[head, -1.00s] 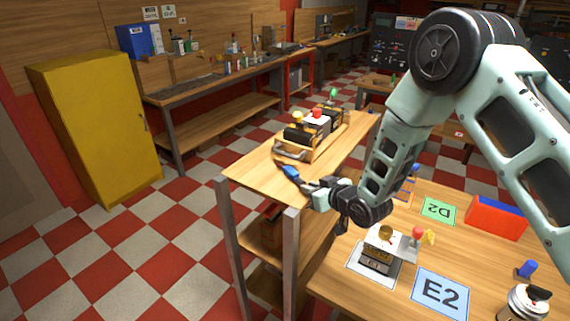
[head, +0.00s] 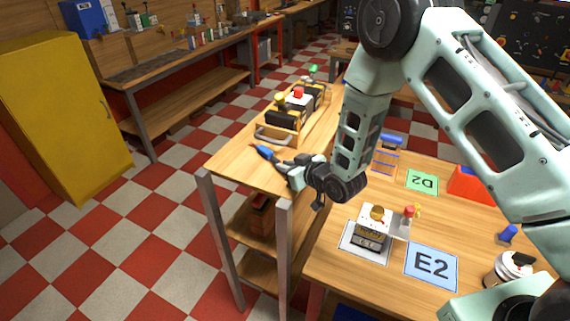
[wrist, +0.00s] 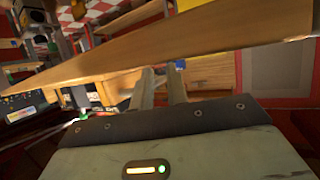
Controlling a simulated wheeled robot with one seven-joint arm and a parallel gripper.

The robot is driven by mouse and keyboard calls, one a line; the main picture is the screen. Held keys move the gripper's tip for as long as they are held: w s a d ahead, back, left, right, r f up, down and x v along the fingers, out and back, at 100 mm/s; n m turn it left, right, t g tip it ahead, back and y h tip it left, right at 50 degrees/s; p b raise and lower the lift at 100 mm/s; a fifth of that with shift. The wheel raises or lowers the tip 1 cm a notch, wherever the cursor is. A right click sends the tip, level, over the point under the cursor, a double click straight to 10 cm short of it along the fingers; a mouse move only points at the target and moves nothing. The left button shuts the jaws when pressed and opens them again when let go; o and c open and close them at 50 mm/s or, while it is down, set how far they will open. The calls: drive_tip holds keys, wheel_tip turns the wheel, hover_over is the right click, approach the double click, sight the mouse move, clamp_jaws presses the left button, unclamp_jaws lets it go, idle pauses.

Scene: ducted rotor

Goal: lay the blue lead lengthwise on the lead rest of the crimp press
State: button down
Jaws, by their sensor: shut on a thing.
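My gripper (head: 285,168) is shut on the blue lead (head: 265,152), which points up and left from the fingers, with a dark tip. Gripper and lead appear over the near end of the narrow wooden table; I cannot tell their height above it. In the wrist view, my two fingers (wrist: 161,88) are close together, and the lead is not clearly visible. A small machine with a brass knob, a red-topped lever and a dark labelled front (head: 370,235) stands beside the E2 card; it may be the crimp press. I cannot make out its lead rest for certain.
A black and orange unit with coloured knobs (head: 297,112) stands on the narrow table (head: 232,160). The right-hand bench (head: 340,275) holds the E2 card (head: 431,266), the D2 card (head: 422,183), an orange-red bin (head: 470,184) and a blue-topped stand (head: 390,140).

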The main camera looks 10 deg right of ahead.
drive_tip(key=shift+f, duration=0.2)
drive_tip(key=c, duration=1.4)
unclamp_jaws()
drive_tip(key=shift+r, duration=0.1)
drive_tip(key=shift+r, duration=0.1)
